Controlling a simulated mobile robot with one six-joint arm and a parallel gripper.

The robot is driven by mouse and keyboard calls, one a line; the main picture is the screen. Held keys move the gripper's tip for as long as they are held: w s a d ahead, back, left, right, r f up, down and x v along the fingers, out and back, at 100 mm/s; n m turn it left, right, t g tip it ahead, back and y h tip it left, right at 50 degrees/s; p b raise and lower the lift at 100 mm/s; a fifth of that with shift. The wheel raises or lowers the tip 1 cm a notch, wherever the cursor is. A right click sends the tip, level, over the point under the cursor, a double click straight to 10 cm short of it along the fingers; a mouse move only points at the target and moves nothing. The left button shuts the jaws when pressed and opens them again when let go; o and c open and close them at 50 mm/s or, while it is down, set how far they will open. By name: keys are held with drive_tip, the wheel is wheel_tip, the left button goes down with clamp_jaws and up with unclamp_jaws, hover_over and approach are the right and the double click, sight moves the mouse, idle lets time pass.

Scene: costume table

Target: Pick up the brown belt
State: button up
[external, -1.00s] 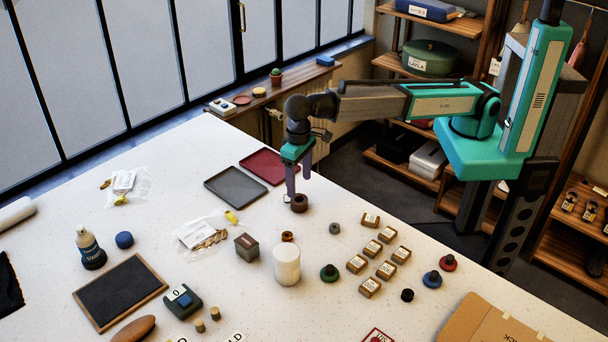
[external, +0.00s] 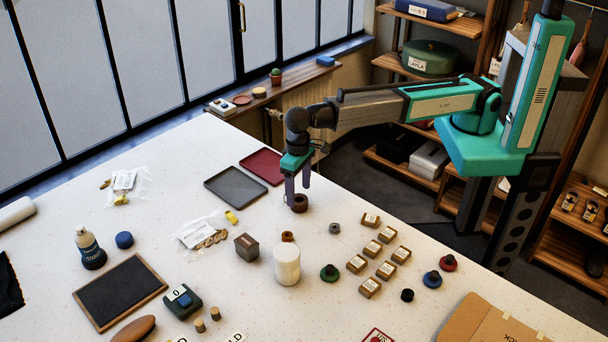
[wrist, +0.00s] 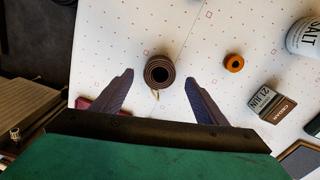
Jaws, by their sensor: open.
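The brown belt (external: 301,204) is a dark brown coil standing on the white table near its far right edge. In the wrist view the belt (wrist: 159,72) shows from above as a ring with a dark centre, with a thin pale piece below it. My gripper (external: 297,198) is just above and beside the coil in the external view. In the wrist view my gripper (wrist: 158,80) is open, one finger to each side of the coil, with clear space on both sides. Nothing is held between the fingers.
A grey tray (external: 236,186) and a dark red tray (external: 263,166) lie left of the gripper. A small orange-brown roll (wrist: 234,63) and a labelled box (wrist: 271,104) lie right of the belt in the wrist view. A white jar (external: 287,264) stands nearer the camera.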

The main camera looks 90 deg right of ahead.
drive_tip(key=shift+f+p, duration=0.3)
drive_tip(key=shift+f, duration=1)
drive_tip(key=c, duration=1.2)
drive_tip(key=shift+r, duration=0.25)
drive_tip(key=shift+r+b, duration=0.95)
drive_tip(key=shift+r, duration=0.45)
drive_tip(key=s+d+b, duration=0.1)
drive_tip(key=s+d, duration=0.1)
drive_tip(key=s, duration=0.3)
drive_tip(key=s+d+r+b, duration=0.1)
drive_tip(key=s+d+b, duration=0.1)
drive_tip(key=s, duration=0.2)
drive_tip(key=s+d+b, duration=0.1)
drive_tip(key=s+d, duration=0.1)
drive_tip(key=s, duration=0.3)
drive_tip(key=shift+s+d+r, duration=0.25)
drive_tip(key=shift+s+r, duration=0.05)
drive_tip(key=shift+r, duration=0.1)
